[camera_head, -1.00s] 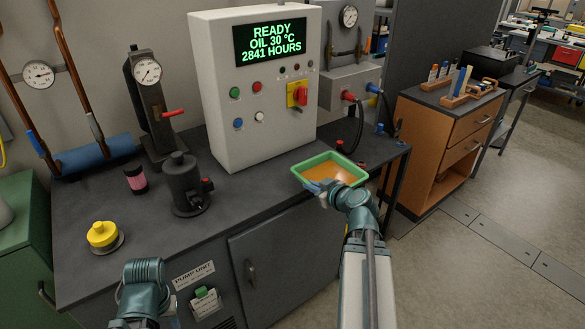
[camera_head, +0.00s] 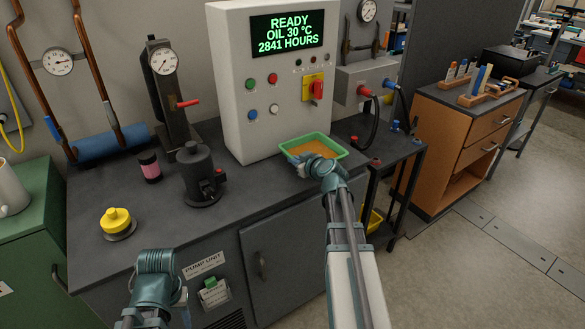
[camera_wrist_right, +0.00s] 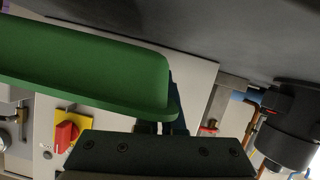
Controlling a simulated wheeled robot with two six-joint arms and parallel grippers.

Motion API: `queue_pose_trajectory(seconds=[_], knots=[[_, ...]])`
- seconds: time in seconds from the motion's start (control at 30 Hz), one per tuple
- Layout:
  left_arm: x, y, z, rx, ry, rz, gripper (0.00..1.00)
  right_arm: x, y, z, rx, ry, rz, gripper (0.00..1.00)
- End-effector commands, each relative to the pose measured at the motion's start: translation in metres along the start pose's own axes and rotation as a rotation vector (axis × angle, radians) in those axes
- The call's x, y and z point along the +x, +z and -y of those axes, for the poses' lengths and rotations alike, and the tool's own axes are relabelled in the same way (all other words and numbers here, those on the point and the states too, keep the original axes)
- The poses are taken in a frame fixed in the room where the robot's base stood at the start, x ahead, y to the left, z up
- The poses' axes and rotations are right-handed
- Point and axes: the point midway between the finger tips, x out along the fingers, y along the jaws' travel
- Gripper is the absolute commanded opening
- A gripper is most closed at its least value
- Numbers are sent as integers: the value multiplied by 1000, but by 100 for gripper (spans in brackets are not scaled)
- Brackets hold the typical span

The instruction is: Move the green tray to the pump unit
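The green tray (camera_head: 332,156), with an orange-brown inside, is at the right part of the pump unit's dark bench top (camera_head: 255,185), just in front of the control box. My right gripper (camera_head: 303,166) holds the tray's near rim. In the right wrist view, the tray's wall (camera_wrist_right: 90,70) fills the upper left, its rim at the dark fingers (camera_wrist_right: 162,125). A pale strip shows between tray and bench there, so the tray appears raised. My left gripper (camera_head: 183,303) is low in front of the cabinet; its fingers are mostly hidden.
The white control box (camera_head: 240,90) stands behind the tray. A black cylindrical pump (camera_head: 200,175), a pink-banded jar (camera_head: 149,167) and a yellow knob (camera_head: 117,222) stand on the bench to the left. A wooden drawer cabinet (camera_head: 445,135) is at the right.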

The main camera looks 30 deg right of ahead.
Motion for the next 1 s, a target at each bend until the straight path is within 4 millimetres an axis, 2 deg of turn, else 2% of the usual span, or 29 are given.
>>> queue_pose_trajectory(seconds=[0.2,0.3,0.43,0.87,1.0], knots=[[5,0,0,0,0,0,50,17,-2,2,0,0,-2,0],[23,-1,-2,0,0,0,50,21,15,5,0,1,-1,0],[37,-2,-4,0,0,0,50,26,29,8,0,1,-1,0],[40,-2,-4,1,0,0,50,27,31,8,0,1,-1,0],[39,-2,-4,1,0,0,50,26,30,8,0,0,0,26]])
